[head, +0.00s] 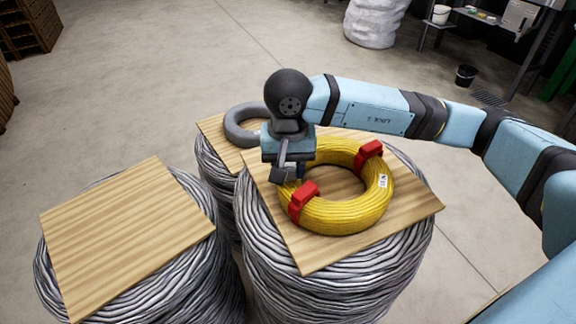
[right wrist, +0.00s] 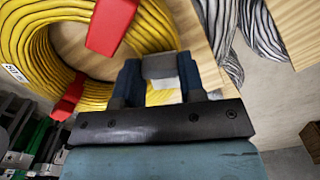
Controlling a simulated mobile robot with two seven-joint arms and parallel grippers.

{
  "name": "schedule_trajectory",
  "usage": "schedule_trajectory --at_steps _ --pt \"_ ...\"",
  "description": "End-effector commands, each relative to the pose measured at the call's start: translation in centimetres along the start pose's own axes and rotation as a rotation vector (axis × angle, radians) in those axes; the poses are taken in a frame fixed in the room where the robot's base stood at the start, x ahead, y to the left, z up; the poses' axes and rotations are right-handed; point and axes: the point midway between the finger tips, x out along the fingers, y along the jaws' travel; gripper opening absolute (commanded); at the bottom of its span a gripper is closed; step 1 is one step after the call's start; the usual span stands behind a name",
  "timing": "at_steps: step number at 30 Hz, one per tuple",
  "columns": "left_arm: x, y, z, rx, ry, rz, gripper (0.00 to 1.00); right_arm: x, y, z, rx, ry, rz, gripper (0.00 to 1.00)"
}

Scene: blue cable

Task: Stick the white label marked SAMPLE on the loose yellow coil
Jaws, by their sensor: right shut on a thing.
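The loose yellow coil (head: 345,215) lies flat on a wooden board, held by two red clips (head: 304,198). A small white tag (head: 383,181) with dark marks is on its right side; it also shows in the right wrist view (right wrist: 15,72). My right gripper (head: 291,174) is at the coil's left side. In the right wrist view, my right gripper (right wrist: 162,75) is shut on a pale grey-white piece (right wrist: 160,66), seemingly the white label; no lettering shows on it. It is right over or against the yellow strands; contact is unclear. My left gripper is out of view.
The board (head: 413,203) rests on a large grey cable coil (head: 330,285). A grey ring coil (head: 238,128) lies on a board behind my gripper. The board at left (head: 125,240) is bare. A bucket (head: 466,76) and bench stand far off at upper right.

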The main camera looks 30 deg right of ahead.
Motion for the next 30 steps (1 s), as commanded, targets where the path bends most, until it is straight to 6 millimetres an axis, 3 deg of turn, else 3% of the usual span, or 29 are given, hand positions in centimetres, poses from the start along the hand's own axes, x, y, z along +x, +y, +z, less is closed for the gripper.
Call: schedule_trajectory --at_steps 22,23,24,29,30 --pt "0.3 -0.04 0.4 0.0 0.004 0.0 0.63 0.44 0.01 0.0 0.0 0.0 0.0 0.12" --pt "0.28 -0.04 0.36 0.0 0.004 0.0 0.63 0.41 0.01 0.0 0.0 0.0 0.0 0.41" --pt "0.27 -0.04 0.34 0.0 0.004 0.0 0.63 0.4 0.01 0.0 0.0 0.0 0.0 0.45" --pt "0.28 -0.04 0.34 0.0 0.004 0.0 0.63 0.4 0.01 0.0 0.0 0.0 0.0 0.45" --pt "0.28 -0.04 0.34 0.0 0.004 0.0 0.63 0.4 0.01 0.0 0.0 0.0 0.0 0.5"
